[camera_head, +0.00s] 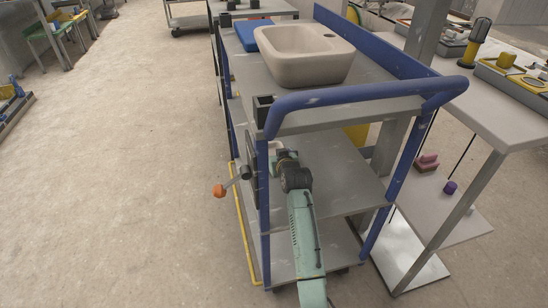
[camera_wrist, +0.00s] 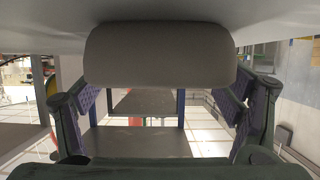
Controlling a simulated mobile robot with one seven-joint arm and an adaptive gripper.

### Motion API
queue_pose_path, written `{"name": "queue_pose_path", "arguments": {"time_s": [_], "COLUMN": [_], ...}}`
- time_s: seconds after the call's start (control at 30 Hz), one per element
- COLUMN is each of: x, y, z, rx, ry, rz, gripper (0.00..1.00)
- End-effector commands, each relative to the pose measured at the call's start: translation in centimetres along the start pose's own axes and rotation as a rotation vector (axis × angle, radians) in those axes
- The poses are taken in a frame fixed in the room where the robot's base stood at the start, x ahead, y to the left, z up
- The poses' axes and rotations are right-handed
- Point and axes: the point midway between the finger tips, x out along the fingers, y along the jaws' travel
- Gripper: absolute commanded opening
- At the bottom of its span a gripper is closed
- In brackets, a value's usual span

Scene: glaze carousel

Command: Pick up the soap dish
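A pale rounded piece, which I take for the soap dish (camera_head: 277,147), shows in part at my gripper (camera_head: 288,160), below the cart's top shelf. In the wrist view a smooth grey-beige rounded block (camera_wrist: 160,55), apparently the same dish, fills the upper middle. My gripper (camera_wrist: 164,88) has its two purple-padded fingers spread wide, one near each end of the block. I cannot tell whether the pads touch it. The dish's far side is hidden.
The blue-railed cart (camera_head: 345,95) carries a beige basin (camera_head: 300,72) and a blue item (camera_head: 250,33) on top. Its corner post and top shelf are close around my arm. A lever with an orange knob (camera_head: 219,190) sticks out left. A grey table (camera_head: 495,110) stands right; open floor lies left.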

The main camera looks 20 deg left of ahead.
Motion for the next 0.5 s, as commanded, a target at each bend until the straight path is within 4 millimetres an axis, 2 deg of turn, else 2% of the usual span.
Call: {"name": "queue_pose_path", "arguments": {"time_s": [0.07, 0.5], "x": [-0.01, -0.02], "y": [0.01, 0.01], "z": [0.01, 0.01], "rx": [0.0, 0.0], "ry": [0.0, 0.0], "rz": [0.0, 0.0], "gripper": [0.77, 0.48]}}
